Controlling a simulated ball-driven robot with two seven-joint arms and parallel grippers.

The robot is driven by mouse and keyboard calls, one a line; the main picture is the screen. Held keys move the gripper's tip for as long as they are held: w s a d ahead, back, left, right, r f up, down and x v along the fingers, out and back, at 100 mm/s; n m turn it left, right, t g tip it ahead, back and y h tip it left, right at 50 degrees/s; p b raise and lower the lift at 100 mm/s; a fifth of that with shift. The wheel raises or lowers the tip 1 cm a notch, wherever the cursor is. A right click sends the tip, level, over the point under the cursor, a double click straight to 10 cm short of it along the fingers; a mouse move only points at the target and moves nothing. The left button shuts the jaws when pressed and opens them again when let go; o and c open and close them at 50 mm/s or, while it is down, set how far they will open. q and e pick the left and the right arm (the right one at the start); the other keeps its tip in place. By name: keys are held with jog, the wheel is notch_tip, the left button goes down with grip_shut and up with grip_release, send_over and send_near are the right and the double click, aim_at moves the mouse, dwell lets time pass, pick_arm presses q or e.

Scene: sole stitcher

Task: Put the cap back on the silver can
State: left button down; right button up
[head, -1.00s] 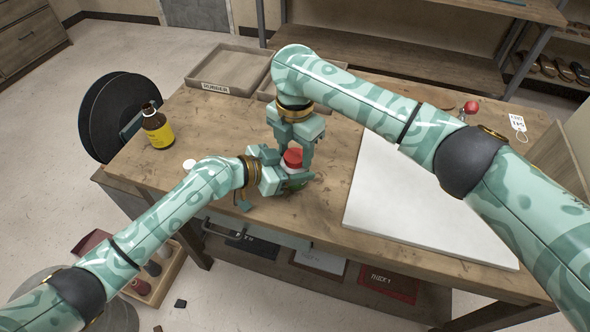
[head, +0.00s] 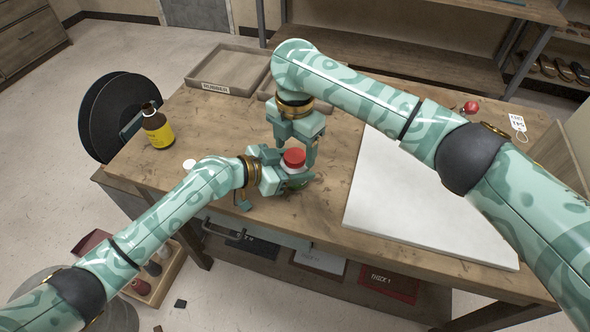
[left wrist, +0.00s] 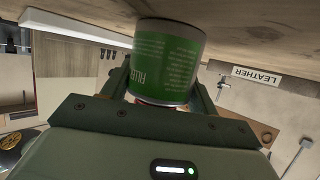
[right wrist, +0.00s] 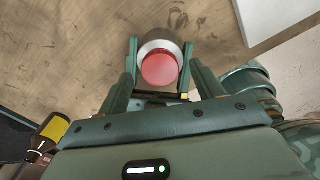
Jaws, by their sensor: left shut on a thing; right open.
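The silver can (head: 298,182) stands upright near the front of the bench; its green label shows upside down in the left wrist view (left wrist: 168,62). My left gripper (head: 290,184) is shut around the can's side. The red cap (head: 294,158) sits on top of the can. In the right wrist view the cap (right wrist: 159,70) lies inside the can's silver rim (right wrist: 160,43); I cannot tell how firmly it is seated. My right gripper (head: 297,150) is open just above, its fingers on either side of the cap and apart from it.
A white board (head: 420,205) lies to the right. An amber bottle with a yellow label (head: 157,128) and a small white disc (head: 189,164) are at the left. A rubber tray (head: 222,88) is at the back. A red round thing (head: 471,107) is at the back right.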

notch_tip(320, 180, up, 11)
dwell(0.3)
pick_arm(q)
jog(key=shift+c, duration=1.6)
grip_release()
jog(key=p+v, duration=0.1)
jog(key=v, duration=1.5)
jog(key=shift+p, duration=0.4)
pick_arm(e)
notch_tip(320, 180, up, 3)
jog(key=shift+s+f, duration=0.1)
jog(key=shift+f, duration=0.1)
pick_arm(q)
jog(key=shift+s+a+r, duration=0.1)
jog(key=shift+s, duration=0.05)
pick_arm(e)
jog(key=shift+r, duration=0.15)
